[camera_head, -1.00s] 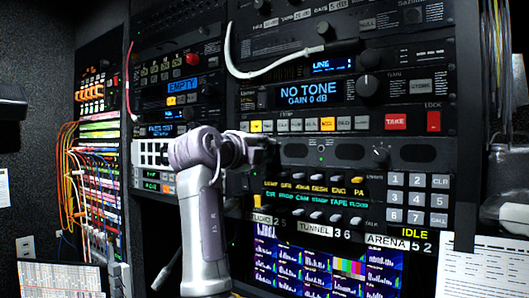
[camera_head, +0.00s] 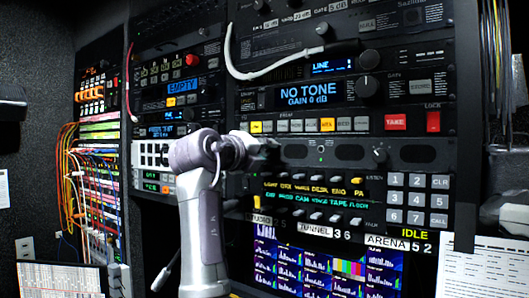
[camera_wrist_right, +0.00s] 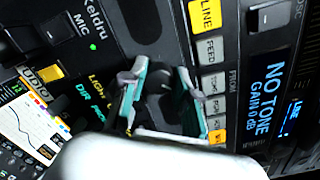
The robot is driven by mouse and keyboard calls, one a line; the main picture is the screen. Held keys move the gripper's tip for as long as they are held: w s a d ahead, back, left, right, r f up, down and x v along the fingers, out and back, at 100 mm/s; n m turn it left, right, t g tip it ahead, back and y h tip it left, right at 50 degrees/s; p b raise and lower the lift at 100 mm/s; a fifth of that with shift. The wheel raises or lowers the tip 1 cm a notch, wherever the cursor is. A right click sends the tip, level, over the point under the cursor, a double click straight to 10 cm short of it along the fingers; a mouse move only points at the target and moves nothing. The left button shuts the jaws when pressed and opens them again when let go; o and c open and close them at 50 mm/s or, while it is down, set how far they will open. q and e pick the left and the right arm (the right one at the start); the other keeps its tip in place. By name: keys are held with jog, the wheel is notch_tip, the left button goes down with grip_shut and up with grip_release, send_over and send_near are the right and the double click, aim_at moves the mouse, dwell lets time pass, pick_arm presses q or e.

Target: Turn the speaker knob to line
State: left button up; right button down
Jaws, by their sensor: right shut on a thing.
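My right gripper (camera_head: 268,148) reaches the left part of the dark speaker panel (camera_head: 348,152), below the row of lit buttons. In the right wrist view the gripper (camera_wrist_right: 165,92) has its green-padded fingers on both sides of a dark knob (camera_wrist_right: 163,103). It is shut on this knob, which the fingers and the wrist partly hide. The knob's pointer and any line mark cannot be made out. The display (camera_head: 308,92) above reads "NO TONE GAIN 0 dB". My left gripper is not in view.
A row of buttons (camera_wrist_right: 212,50) runs close beside the fingers. Another knob (camera_head: 380,156) and a keypad (camera_head: 418,198) lie to the right. A white cable (camera_head: 270,70) loops above. Screens (camera_head: 325,268) are below, and patch cables (camera_head: 85,170) hang at left.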

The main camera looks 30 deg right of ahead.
jog(key=shift+f, duration=0.3)
jog(key=c, duration=1.3)
grip_release()
jog(key=o, duration=0.4)
jog(key=shift+a+r, duration=0.1)
jog(key=shift+r, duration=0.1)
jog(key=shift+o, duration=0.2)
jog(key=v, duration=1.2)
